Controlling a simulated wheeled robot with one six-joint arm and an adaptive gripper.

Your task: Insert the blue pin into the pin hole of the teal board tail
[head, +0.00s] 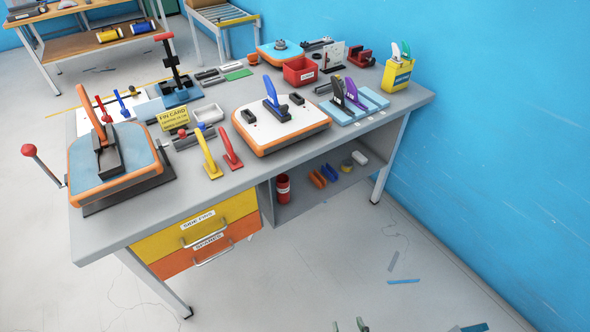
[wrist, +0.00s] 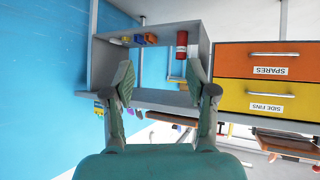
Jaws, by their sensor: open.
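Another blue-topped board (head: 270,52) lies at the back. I cannot make out a pin hole in either. My gripper (head: 349,325) is at the bottom edge, low in front of the bench. In the wrist view my gripper (wrist: 160,82) is open and empty.
The workbench (head: 245,178) also carries a white-topped board (head: 283,128) with a blue fin, yellow (head: 208,155) and red (head: 231,148) fins, a red bin (head: 300,71) and a yellow holder (head: 397,75). Yellow and orange drawers and an open shelf (head: 335,185) are below. The floor in front is mostly clear.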

